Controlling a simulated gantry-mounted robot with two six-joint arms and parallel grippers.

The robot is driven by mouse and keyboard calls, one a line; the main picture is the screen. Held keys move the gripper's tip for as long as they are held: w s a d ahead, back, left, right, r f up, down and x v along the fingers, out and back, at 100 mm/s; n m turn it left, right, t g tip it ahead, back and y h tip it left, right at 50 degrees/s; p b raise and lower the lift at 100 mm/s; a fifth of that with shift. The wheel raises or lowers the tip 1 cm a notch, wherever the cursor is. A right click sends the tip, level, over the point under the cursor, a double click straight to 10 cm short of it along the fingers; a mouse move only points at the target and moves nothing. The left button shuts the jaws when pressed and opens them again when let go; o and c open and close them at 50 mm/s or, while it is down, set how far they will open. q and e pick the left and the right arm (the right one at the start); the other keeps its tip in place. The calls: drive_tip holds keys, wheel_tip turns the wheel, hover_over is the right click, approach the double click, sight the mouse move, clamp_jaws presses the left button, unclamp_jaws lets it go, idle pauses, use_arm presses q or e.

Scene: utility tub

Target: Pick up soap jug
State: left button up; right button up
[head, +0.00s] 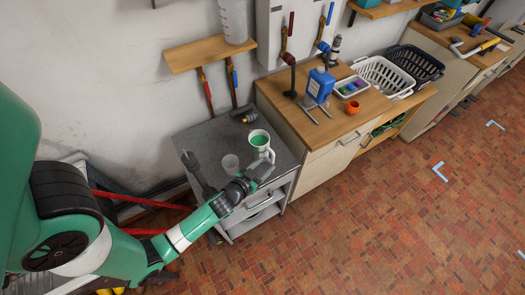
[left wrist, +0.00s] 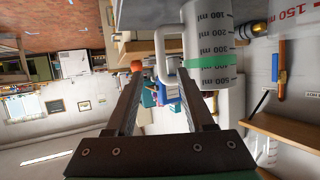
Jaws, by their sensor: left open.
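The soap jug (head: 260,139) is a white, clear-sided measuring jug with green liquid inside, upright on the grey top of a small cart (head: 218,133). In the left wrist view the jug (left wrist: 209,38) fills the upper right, showing ml marks and a green band. Its white handle (left wrist: 160,58) shows between the fingertips, apart from both fingers. My left gripper (head: 262,172) is open and empty, just in front of the jug at the cart's front edge; it also shows in the left wrist view (left wrist: 165,78). My right gripper is not in view.
The wooden counter (head: 300,135) at right holds a blue canister (head: 320,84), an orange cup (head: 352,107) and baskets (head: 385,75). A wall shelf (head: 208,52) hangs above.

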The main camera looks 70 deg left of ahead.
sight(272, 159)
use_arm(q)
drive_tip(key=shift+b+x, duration=0.35)
drive_tip(key=shift+x, duration=3.2)
drive_tip(key=shift+s+a+f, duration=0.1)
drive_tip(key=shift+s, duration=0.05)
clamp_jaws()
